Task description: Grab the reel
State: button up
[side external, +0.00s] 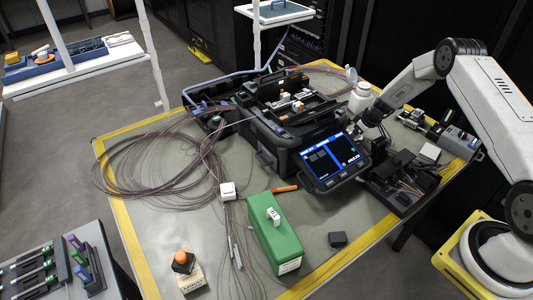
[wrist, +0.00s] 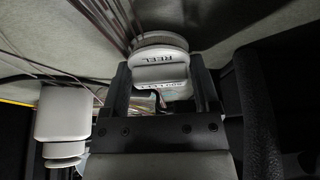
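The reel (wrist: 162,72) is a white, rounded piece with the word REEL on it, at the top middle of the wrist view. Thin brown fibers run up from it. My gripper (wrist: 163,85) has its two dark fingers wide apart, one on each side of the reel's near part. I see no clear squeeze on it, and contact at the fingertips is hard to make out. In the side view my gripper (side external: 357,128) is low behind the splicer's screen, and the reel is hidden there.
A white bottle (side external: 361,96) stands close beside my gripper; a white cylindrical thing (wrist: 62,122) is left in the wrist view. The black splicer (side external: 290,115) with its lit screen (side external: 333,157) and a black tool tray (side external: 405,180) crowd the area. A green box (side external: 273,235) stands in front.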

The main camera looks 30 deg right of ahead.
jog(key=shift+c, duration=0.5)
jog(key=shift+r, duration=0.15)
jog(key=shift+r, duration=0.85)
jog(key=s+a+r, duration=0.5)
jog(key=s+r, duration=0.6)
jog(key=s, duration=0.2)
jog(key=shift+a, duration=0.2)
